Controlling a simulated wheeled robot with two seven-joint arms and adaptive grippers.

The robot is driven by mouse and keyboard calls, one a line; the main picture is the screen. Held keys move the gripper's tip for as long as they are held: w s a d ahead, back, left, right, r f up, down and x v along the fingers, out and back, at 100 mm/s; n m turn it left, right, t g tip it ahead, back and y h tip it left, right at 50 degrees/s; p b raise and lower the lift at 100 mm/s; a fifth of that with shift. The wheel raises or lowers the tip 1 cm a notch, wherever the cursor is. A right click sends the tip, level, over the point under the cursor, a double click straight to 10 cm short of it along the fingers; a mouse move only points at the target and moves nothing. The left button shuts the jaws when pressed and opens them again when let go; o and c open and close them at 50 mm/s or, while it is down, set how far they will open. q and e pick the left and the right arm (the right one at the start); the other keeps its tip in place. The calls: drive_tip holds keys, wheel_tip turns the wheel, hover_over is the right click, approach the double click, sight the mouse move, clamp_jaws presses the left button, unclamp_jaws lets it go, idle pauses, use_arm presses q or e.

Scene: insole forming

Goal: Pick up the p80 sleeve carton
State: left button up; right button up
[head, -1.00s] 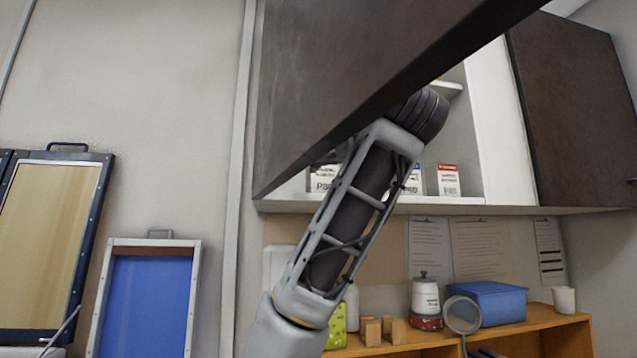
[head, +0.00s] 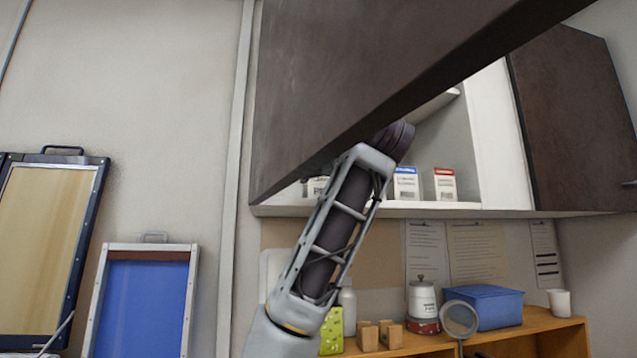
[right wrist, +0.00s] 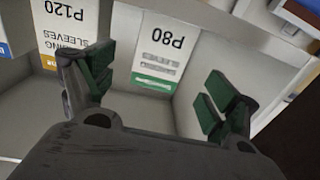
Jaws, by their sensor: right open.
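The p80 sleeve carton (right wrist: 160,48) is white with a green band, and its lettering appears upside down in the right wrist view. It stands in the cabinet beyond my right gripper (right wrist: 158,90). The right gripper is open and empty, its green-padded fingers apart on either side of the carton's front in the picture, with a gap still before it. In the head view my arm reaches up behind the open cabinet door (head: 370,85), which hides its gripper. I cannot make out the p80 carton there. My left gripper is not in view.
A P120 carton (right wrist: 68,28) stands left of the p80 carton in the wrist view. A blue-topped carton (head: 405,184) and a red-topped carton (head: 445,185) stand on the cabinet shelf (head: 430,206). Below, a wooden shelf unit (head: 540,322) holds a blue bin (head: 490,306).

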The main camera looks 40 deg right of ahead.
sight(319, 179)
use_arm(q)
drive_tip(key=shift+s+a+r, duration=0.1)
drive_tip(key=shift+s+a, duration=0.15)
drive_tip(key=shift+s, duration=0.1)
use_arm(e)
drive_tip(key=shift+x, duration=1.5)
drive_tip(key=shift+w, duration=0.1)
drive_tip(key=p+x, duration=0.1)
drive_tip(key=x, duration=0.2)
drive_tip(key=shift+w+r, duration=0.15)
drive_tip(key=shift+r, duration=0.05)
drive_tip(key=shift+w+d+p, duration=0.3)
drive_tip(key=shift+w+d, duration=0.05)
drive_tip(key=shift+w, duration=0.3)
drive_tip(key=shift+w+d, duration=0.15)
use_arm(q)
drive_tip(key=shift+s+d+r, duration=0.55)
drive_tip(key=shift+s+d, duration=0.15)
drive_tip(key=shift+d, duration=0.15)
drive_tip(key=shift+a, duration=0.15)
